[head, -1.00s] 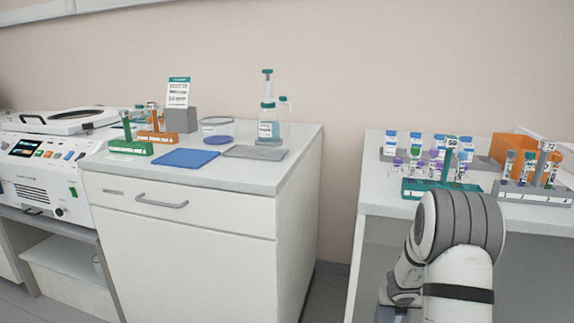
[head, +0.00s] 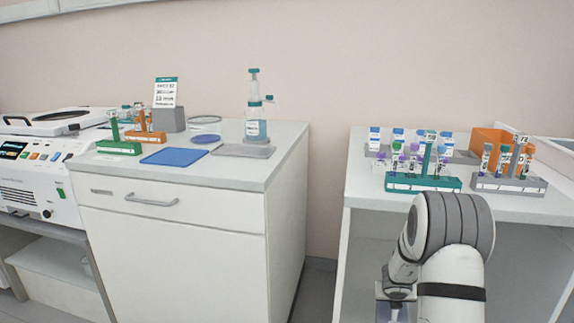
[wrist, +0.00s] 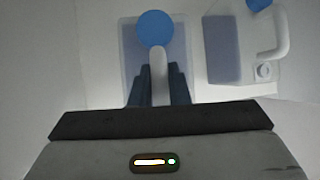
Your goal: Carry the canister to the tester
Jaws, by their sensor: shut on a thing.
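In the wrist view my gripper (wrist: 161,90) is shut on the pale upright handle of a canister (wrist: 132,55). The canister has a translucent blue-grey boxy body and a round blue cap (wrist: 155,28). Its lower part is hidden behind my gripper. In the head view my arm bends down at the lower right, and the jaws and canister cannot be made out. A white machine (head: 30,170) with a small screen stands at the far left. I cannot tell whether it is the tester.
A second similar container (wrist: 228,50), with a pale looped handle, is at the wrist view's upper right. A white cabinet (head: 180,235) carries racks, a blue mat (head: 175,157) and a bottle (head: 256,130). A right table (head: 365,195) holds tube racks. A gap separates cabinet and table.

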